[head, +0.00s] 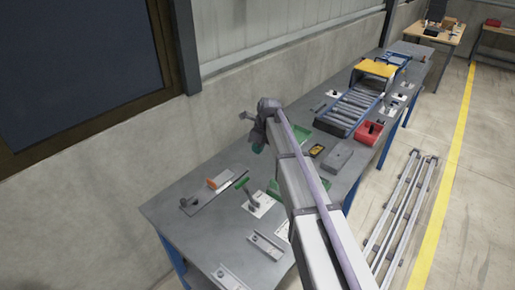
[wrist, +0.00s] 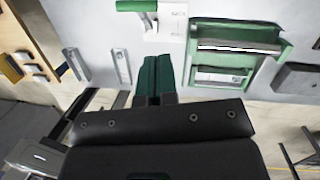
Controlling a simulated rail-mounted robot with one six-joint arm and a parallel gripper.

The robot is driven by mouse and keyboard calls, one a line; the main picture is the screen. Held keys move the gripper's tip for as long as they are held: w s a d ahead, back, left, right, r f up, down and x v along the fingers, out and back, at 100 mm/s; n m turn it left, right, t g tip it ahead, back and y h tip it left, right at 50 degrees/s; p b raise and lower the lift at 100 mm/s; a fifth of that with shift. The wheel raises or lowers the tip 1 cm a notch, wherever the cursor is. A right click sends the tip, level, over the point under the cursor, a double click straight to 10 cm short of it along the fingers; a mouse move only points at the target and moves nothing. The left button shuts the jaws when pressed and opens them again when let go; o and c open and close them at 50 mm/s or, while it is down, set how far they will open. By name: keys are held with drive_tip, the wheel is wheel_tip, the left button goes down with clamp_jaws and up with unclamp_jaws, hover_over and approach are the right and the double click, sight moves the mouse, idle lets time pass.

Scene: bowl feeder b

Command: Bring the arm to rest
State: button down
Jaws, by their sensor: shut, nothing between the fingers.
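My gripper (head: 258,148) hangs at the end of my arm above the workbench (head: 205,240) in the head view, with only a little of its green fingers showing there. In the wrist view the two green fingers of my gripper (wrist: 156,76) lie side by side, closed and empty. A white plate with a green handle (wrist: 137,6) is beyond the fingertips. A green tray-like frame (wrist: 268,47) lies to their right. Neither appears to be touched, though the exact height of my gripper over the bench cannot be told.
A grey block (head: 337,157), red bin (head: 368,132) and roller conveyor (head: 350,108) stand farther along. A concrete wall borders the left; long rails (head: 400,212) lie on the floor right.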

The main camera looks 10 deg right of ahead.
drive_tip(key=s+f+n+h+b, duration=0.1)
drive_tip(key=s+f+n+b, duration=0.2)
drive_tip(key=s+n, duration=1)
drive_tip(key=s+d+f+n+h+b, duration=0.1)
drive_tip(key=s+f+n+b, duration=0.3)
drive_tip(key=s+n, duration=0.9)
drive_tip(key=s, duration=0.4)
drive_tip(key=shift+s+d+f+g+h, duration=0.2)
drive_tip(key=shift+d+f+g+h, duration=0.05)
drive_tip(key=shift+g+h, duration=0.05)
